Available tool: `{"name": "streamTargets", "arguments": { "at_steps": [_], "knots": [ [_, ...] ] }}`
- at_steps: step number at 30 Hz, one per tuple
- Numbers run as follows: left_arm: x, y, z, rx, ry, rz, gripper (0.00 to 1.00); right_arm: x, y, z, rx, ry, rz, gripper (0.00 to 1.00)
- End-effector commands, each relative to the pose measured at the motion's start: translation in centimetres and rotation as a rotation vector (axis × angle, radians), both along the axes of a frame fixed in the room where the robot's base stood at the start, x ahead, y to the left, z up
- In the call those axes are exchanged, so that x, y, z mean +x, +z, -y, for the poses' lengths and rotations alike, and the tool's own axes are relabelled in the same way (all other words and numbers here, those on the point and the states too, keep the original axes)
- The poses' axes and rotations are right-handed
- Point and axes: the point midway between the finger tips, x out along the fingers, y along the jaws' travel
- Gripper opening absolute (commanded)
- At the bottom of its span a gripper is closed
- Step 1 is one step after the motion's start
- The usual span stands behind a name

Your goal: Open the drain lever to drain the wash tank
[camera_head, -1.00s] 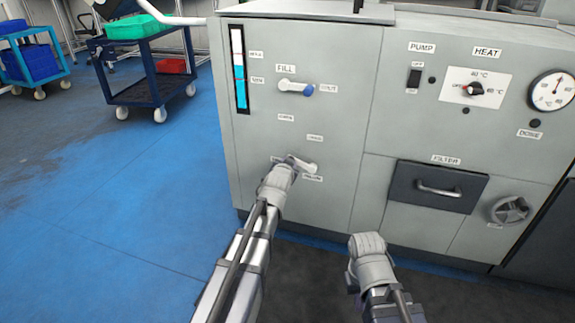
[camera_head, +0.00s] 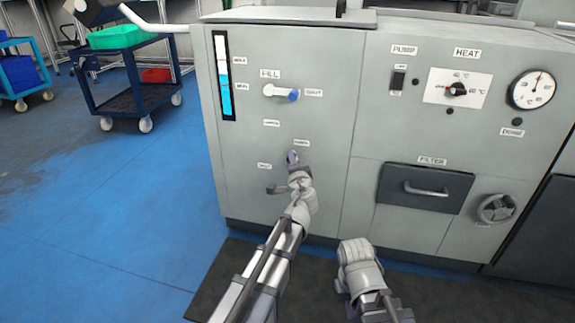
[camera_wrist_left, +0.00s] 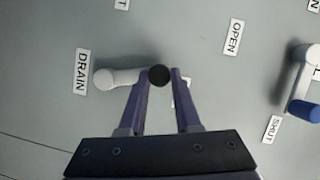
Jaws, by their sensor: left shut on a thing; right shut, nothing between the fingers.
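The drain lever (camera_wrist_left: 128,77) is a pale arm with a dark round end on the grey machine front, beside the DRAIN label (camera_wrist_left: 82,71). In the left wrist view its dark end sits between my left gripper's purple fingers (camera_wrist_left: 158,76), which are shut on it. The arm lies along the line from the DRAIN side toward the side with the OPEN label (camera_wrist_left: 235,37). In the head view my left gripper (camera_head: 294,160) covers most of the lever. My right gripper (camera_head: 355,243) is shut and empty, low in front of the panel; its fingertips are hard to make out.
The fill lever (camera_head: 281,92) with a blue end is above, and it also shows in the left wrist view (camera_wrist_left: 302,80). A level gauge (camera_head: 225,75) shows blue liquid partway up. A filter drawer (camera_head: 425,188) and handwheel (camera_head: 496,208) are right. A cart (camera_head: 140,75) stands left.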

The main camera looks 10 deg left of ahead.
Motion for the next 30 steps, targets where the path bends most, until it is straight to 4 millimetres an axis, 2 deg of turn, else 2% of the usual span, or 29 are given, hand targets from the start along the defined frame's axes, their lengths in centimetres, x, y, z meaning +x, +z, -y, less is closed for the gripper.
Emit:
{"name": "streamTargets", "arguments": {
  "at_steps": [12, 28, 29, 30],
  "knots": [
    [-0.1, 0.0, 1.4, 0.151, -0.001, 0.002, 0.00, 0.0, -1.2, 0.0, 0.000, 0.000, 0.000, 0.00],
    [-0.2, 0.1, 1.5, 0.170, -0.001, 0.003, 0.00, 0.0, -1.2, 0.0, 0.000, 0.000, 0.000, 0.00],
    [-0.2, 0.1, 1.5, 0.170, 0.000, 0.003, 0.34, 0.0, -1.2, 0.0, 0.000, 0.000, 0.000, 0.00],
    [-0.2, 0.1, 1.5, 0.171, 0.000, 0.002, 0.38, 0.0, -1.2, 0.0, 0.000, 0.000, 0.000, 0.00]
  ]
}}
